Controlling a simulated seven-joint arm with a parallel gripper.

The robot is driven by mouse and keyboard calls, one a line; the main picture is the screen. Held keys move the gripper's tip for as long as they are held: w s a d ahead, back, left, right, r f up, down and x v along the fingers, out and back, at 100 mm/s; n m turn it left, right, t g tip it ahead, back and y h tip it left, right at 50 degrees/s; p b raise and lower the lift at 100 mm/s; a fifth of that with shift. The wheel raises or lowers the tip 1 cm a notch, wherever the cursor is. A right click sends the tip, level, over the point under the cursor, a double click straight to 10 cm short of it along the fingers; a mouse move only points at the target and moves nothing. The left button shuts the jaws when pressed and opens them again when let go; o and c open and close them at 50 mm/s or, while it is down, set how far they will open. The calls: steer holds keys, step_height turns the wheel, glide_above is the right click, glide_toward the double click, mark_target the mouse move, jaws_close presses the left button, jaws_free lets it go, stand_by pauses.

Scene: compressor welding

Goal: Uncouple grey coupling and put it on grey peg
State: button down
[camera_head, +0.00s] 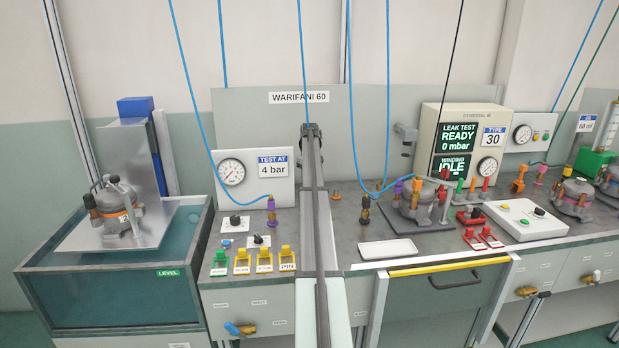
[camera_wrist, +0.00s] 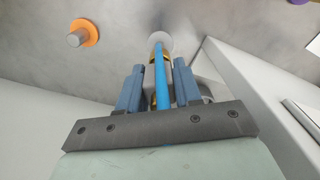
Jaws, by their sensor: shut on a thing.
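My gripper (camera_wrist: 158,82) points down at the bench top in the wrist view, its two blue-grey fingers shut around the coupling on a blue hose (camera_wrist: 165,100). Only bits of brass-coloured metal show between the fingers, so the coupling's own colour is mostly hidden. A light grey disc (camera_wrist: 159,41) lies beyond the fingertips, in line with the hose. It looks like a grey peg's collar, but I cannot tell whether the coupling touches it. In the head view my arm hides the fingers, the coupling and the grey peg.
A peg with an orange collar (camera_wrist: 83,34) stands left of the fingers. In the head view a purple coupling (camera_head: 271,206) stands left of my arm. To the right are an orange coupling (camera_head: 417,186), a compressor (camera_head: 412,207) and a white tray (camera_head: 388,249).

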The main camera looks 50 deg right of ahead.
steer(key=shift+f, duration=1.2)
steer(key=c, duration=0.7)
jaws_free()
step_height(320, 180, up, 14)
steer(key=shift+f, duration=0.1)
stand_by(0.5)
